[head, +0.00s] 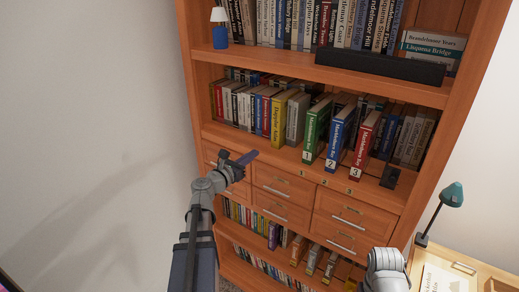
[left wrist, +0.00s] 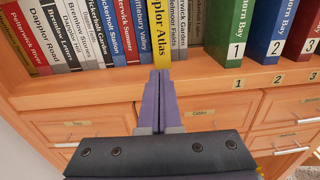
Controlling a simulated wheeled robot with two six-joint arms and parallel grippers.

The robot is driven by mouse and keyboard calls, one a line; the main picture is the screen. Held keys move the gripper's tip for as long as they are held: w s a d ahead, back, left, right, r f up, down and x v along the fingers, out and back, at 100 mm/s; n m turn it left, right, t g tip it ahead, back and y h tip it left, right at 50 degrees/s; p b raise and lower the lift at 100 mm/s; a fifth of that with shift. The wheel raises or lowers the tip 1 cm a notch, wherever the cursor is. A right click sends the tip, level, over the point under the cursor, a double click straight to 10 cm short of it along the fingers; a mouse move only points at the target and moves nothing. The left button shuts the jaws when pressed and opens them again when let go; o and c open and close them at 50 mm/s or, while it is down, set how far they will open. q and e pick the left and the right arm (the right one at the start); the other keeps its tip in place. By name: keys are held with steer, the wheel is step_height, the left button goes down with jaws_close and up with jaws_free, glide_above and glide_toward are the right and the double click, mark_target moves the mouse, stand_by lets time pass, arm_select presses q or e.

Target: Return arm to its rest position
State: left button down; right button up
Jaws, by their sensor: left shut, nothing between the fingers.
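My left gripper (head: 246,158) is shut and empty in front of the bookcase, near the drawer tops below the middle shelf. Its closed fingers show in the left wrist view (left wrist: 160,95), pointing at the base of the yellow Doppler Atlas book (left wrist: 158,32). Whether the tips touch anything, I cannot tell. My left arm (head: 205,195) reaches up from the bottom of the head view. My right arm (head: 387,272) shows only in part at the bottom right, and its gripper is out of view.
The wooden bookcase (head: 325,178) holds green (head: 315,130), blue (head: 340,138) and red (head: 366,145) volumes over labels 1, 2, 3. A dark block (head: 390,176) stands right of them. A teal lamp (head: 451,195) stands at the right. Free room lies along the left wall.

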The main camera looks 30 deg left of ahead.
arm_select(q)
steer(key=shift+s+a, duration=0.15)
steer(key=shift+s, duration=0.65)
steer(key=shift+s+a, duration=0.15)
steer(key=shift+s, duration=0.65)
steer(key=s+d+f+m+g+h, duration=0.1)
steer(key=d+f+m+g+h, duration=0.1)
steer(key=d+f+m+g, duration=0.45)
steer(key=s+d+f+m+g+h, duration=0.1)
steer(key=d+f+m+h, duration=0.15)
steer(key=d+m, duration=0.75)
steer(key=s+d+f+m+g+h, duration=0.15)
steer(key=d+f+m+g, duration=0.3)
steer(key=d, duration=0.85)
steer(key=s+d+f+m+g+y, duration=0.3)
steer(key=s+f+m+y, duration=0.1)
steer(key=s+m, duration=0.3)
steer(key=s+d+f+m+g+y, duration=0.3)
steer(key=s+d+f+m+y, duration=0.1)
steer(key=s+m, duration=0.4)
steer(key=shift+f+m+y, duration=0.15)
steer(key=shift+m+y, duration=0.65)
steer(key=shift+m, duration=0.4)
